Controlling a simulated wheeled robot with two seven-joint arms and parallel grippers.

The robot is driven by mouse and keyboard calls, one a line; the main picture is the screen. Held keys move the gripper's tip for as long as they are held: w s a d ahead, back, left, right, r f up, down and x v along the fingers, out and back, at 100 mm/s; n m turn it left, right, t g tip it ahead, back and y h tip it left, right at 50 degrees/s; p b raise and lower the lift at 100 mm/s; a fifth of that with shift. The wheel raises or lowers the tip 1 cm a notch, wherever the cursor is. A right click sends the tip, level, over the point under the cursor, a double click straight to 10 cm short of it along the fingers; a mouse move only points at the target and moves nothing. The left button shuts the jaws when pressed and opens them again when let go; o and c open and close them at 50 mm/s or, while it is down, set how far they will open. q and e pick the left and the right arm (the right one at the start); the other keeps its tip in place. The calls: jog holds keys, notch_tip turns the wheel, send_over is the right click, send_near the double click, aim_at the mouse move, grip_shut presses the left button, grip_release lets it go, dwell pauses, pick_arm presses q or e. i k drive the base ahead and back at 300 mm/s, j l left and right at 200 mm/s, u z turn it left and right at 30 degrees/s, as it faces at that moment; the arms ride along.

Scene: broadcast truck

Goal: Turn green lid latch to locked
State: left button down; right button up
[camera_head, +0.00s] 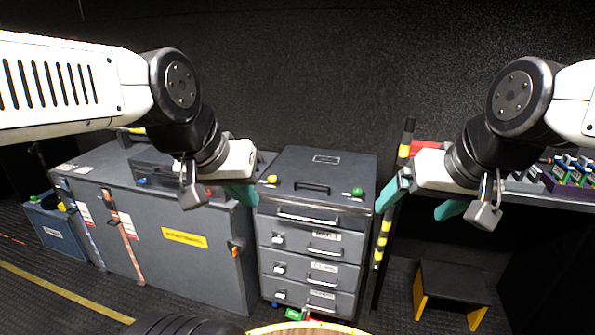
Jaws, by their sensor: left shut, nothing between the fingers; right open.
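A green lid latch (358,192) sits on the right front of the lid of a dark grey drawer cabinet (335,160). It is too small to tell which way it is turned. A yellow latch (272,179) sits on the lid's left side, with a black handle (312,188) between the two. My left gripper (243,195) has teal fingers, is shut and empty, and appears left of the cabinet lid. My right gripper (422,202) is open and empty, right of the cabinet, with its left finger a little right of the green latch in the picture.
A long grey case (175,205) with a yellow label stands left of the cabinet. A yellow-black striped post (383,240) stands at the cabinet's right. A shelf with small coloured items (568,178) is at the right, above a black stool (453,282).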

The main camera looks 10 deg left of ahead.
aim_at(357, 192)
jog(key=i+l+u, duration=0.1)
jog(key=i, duration=0.4)
jog(key=i+l+u, duration=0.1)
jog(key=i, duration=0.35)
